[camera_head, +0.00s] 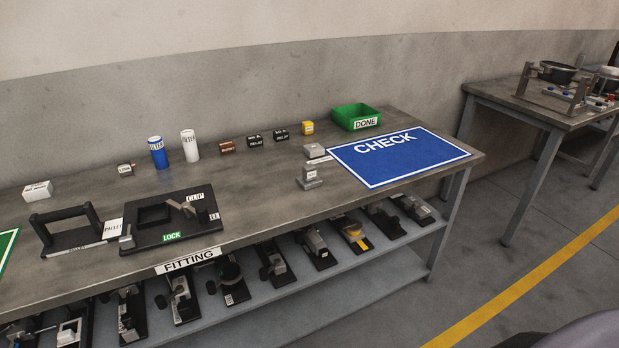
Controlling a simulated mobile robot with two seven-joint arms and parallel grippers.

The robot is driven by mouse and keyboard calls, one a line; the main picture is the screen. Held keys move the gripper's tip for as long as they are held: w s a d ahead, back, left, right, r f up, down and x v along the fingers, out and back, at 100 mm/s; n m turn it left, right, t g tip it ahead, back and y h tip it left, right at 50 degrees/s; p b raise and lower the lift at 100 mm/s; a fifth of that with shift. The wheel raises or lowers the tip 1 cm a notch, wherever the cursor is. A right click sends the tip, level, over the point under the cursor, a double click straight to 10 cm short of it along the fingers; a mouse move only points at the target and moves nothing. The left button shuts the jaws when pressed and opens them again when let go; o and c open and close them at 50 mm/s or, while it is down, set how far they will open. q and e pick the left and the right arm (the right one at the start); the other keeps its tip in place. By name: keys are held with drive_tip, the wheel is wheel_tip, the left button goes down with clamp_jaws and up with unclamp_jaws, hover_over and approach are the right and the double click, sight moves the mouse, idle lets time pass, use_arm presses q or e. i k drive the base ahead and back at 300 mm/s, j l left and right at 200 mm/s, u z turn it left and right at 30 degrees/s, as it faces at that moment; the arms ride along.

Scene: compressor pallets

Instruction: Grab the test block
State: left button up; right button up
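Two small grey metal pieces are near the left edge of the blue CHECK mat (372,176). One is an upright block on a flat base (309,178), with a small label. The other is a lower block (315,151) behind it, also labelled. Their labels are too small to read, so I cannot tell which is the test block. Neither of my grippers is in view.
A green DONE bin (340,121) stands at the back right of the table. Bottles and small labelled boxes line the back. A black fixture (150,238) with LOCK and CLIP labels is at the front left.

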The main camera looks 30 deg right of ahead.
sight(308, 179)
drive_tip(key=i+j+z, duration=0.15)
drive_tip(key=i+j, duration=0.25)
drive_tip(key=j+z, duration=0.1)
drive_tip(key=z, duration=1.1)
